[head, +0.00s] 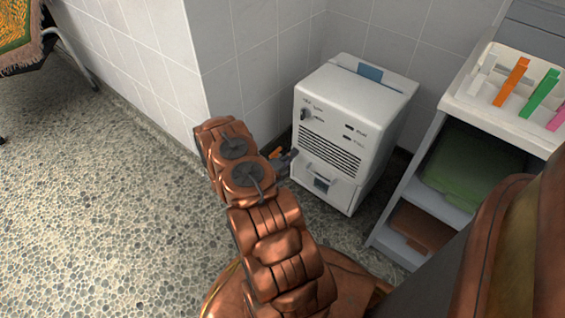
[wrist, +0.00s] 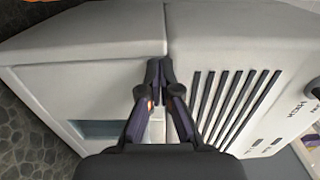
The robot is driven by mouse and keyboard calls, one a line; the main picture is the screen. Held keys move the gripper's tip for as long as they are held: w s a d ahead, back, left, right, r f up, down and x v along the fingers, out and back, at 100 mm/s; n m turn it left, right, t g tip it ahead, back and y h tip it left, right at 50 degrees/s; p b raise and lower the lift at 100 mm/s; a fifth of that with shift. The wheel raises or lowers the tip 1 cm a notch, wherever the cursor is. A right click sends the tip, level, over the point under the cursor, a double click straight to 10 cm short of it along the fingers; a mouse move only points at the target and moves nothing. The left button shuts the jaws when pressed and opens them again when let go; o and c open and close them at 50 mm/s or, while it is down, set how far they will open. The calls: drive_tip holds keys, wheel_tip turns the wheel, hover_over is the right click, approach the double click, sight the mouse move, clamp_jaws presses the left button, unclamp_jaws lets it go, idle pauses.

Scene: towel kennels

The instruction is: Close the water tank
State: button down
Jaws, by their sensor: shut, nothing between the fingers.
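A white dehumidifier (head: 355,110) stands upright on the floor in the tiled corner. Its water tank (head: 340,190) is the low front section under the dark grille, with a small dark window. In the wrist view the tank (wrist: 105,90) fills the left side, and a seam divides it from the grille section on the right. I cannot tell how far the tank stands out from the body. My gripper (head: 290,157) is shut and empty at the tank's upper left in the head view. In the wrist view the fingertips (wrist: 160,72) lie over the seam; contact is unclear.
A grey shelf unit (head: 440,130) stands close on the right, with a green towel (head: 470,165) and a brown towel (head: 420,226) inside and coloured clips on top. A tiled wall corner (head: 200,70) juts out at left.

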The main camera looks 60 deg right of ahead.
drive_tip(key=w+a+p, duration=0.2)
drive_tip(key=a+p, duration=0.1)
drive_tip(key=a, duration=1.1)
drive_tip(key=shift+p, duration=0.3)
drive_tip(key=shift+r, duration=0.1)
drive_tip(key=s+a+r+m+g+y+p, duration=0.15)
drive_tip(key=r+m+p, duration=0.4)
drive_tip(key=r, duration=0.85)
drive_tip(key=s+a+r+m+g+y+p, duration=0.1)
drive_tip(key=a+r+m+g+y+p, duration=0.15)
drive_tip(key=r+m+p, duration=0.75)
drive_tip(key=s+a+r+m+g+y, duration=0.2)
drive_tip(key=r+m+g, duration=0.1)
drive_tip(key=r, duration=1.6)
drive_tip(key=s+a+r+m+t+y+p, duration=0.2)
drive_tip(key=s+a+r+m+y+p, duration=0.2)
drive_tip(key=a+r+p, duration=0.3)
drive_tip(key=s+a+r+m+t+y+p, duration=0.3)
drive_tip(key=a+r+m+p, duration=0.3)
drive_tip(key=a+r, duration=0.7)
drive_tip(key=s+a+r+m+t+y+p, duration=0.2)
drive_tip(key=s+a+r+m+y+p, duration=0.2)
drive_tip(key=a+r+p, duration=0.4)
wheel_tip(320, 180, up, 6)
drive_tip(key=shift+s+a+f+m+t+y, duration=0.2)
drive_tip(key=shift+s+a+m+t+y, duration=0.25)
drive_tip(key=shift+a+m, duration=0.65)
